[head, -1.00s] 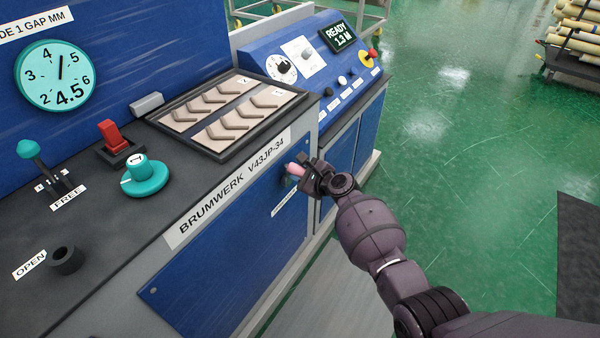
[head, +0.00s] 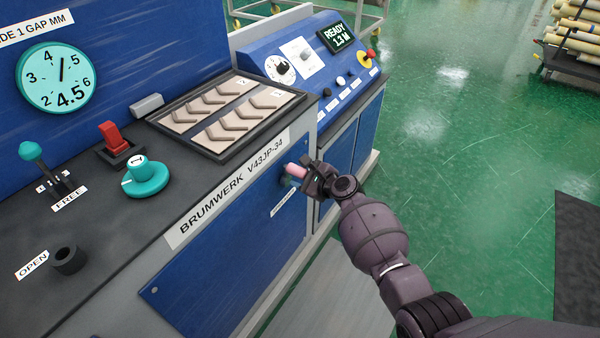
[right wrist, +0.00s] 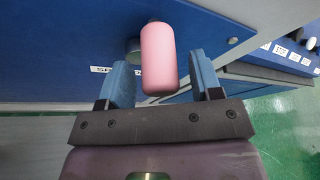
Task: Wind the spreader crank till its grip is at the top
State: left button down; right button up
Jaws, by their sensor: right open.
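The spreader crank has a pink grip (head: 297,171) that sticks out from the blue front panel of the machine, below the BRUMWERK strip. Part of a teal piece shows behind the grip. In the right wrist view the pink grip (right wrist: 158,58) lies between the two blue fingers, with a gap on each side. My right gripper (head: 311,180) is open around the grip in the head view; its fingers (right wrist: 162,82) do not touch it. The crank's arm is mostly hidden behind the grip. My left gripper is not in view.
A label (head: 284,203) sits on the panel below the crank. The black top carries a teal knob (head: 146,176), a red switch (head: 112,138), a teal lever (head: 32,152) and a chevron tray (head: 228,112). A blue console (head: 310,65) stands beyond.

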jog(key=p+v, duration=0.3)
jog(key=v, duration=0.6)
jog(key=shift+s+d+r, duration=0.1)
jog(key=shift+s, duration=0.05)
jog(key=d+r+n+t+h, duration=0.25)
jog(key=r+n, duration=0.25)
jog(key=n, duration=0.6)
jog(key=s+d+n+h, duration=0.3)
jog(key=s+d+n, duration=0.3)
jog(key=s+d+f+n+h, duration=0.1)
jog(key=s+d+f, duration=0.2)
jog(key=s, duration=0.7)
jog(key=s+d+f+n+g+h, duration=0.1)
jog(key=s+d+f+n, duration=0.1)
jog(key=s, duration=0.8)
jog(key=s+d+f+n+g+h, duration=0.1)
jog(key=s+d+f, duration=0.3)
jog(key=s, duration=0.6)
notch_tip(320, 180, down, 3)
jog(key=shift+s+d+r+n+h, duration=0.2)
jog(key=shift+d+r+n+h, duration=0.15)
jog(key=shift+h, duration=0.2)
